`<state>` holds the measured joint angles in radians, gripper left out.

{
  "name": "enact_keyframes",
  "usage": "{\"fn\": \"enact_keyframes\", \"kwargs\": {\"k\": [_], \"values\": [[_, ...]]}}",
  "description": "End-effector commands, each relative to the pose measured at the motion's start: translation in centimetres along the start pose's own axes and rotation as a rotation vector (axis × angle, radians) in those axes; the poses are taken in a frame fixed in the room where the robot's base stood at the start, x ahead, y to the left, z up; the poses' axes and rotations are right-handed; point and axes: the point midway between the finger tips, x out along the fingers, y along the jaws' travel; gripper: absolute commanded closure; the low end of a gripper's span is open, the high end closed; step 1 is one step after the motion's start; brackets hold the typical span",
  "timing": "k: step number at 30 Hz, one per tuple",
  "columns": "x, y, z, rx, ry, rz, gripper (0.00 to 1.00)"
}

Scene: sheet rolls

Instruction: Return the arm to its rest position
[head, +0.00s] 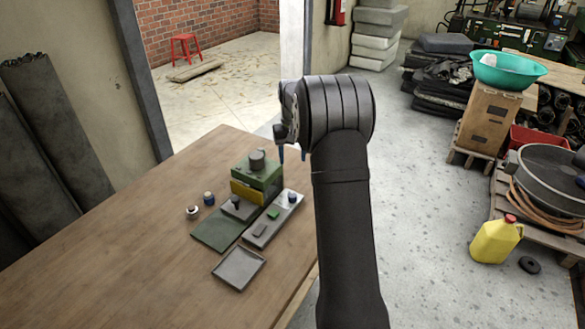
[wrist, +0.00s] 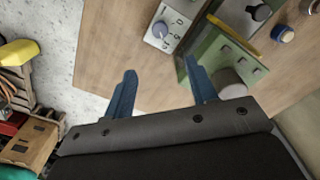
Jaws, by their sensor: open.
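My gripper (wrist: 160,88) shows in the wrist view as two blue fingers spread well apart with nothing between them. In the head view my gripper (head: 291,153) hangs at the right side of the wooden table (head: 120,225), above the table's far right edge, partly hidden by my arm. Below and left of it stands a green block with a grey cylinder on top (head: 257,160) and a yellow band at its front. In the wrist view the green block (wrist: 212,62) lies beside the right finger. The gripper appears apart from everything on the table.
The front left of the table is clear. A yellow jug (head: 495,240) stands on the floor at right.

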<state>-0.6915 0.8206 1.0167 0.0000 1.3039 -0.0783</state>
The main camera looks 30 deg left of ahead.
Motion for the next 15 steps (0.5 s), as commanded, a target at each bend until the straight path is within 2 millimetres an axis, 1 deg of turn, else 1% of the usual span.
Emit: {"fn": "enact_keyframes", "kwargs": {"k": [1,5,15], "values": [[-0.47,0.0,-0.04,0.0,0.002,0.0,0.48],[-1.05,0.0,0.0,0.0,0.0,0.0,0.48],[-1.01,0.0,0.01,0.0,0.0,0.0,0.48]]}}
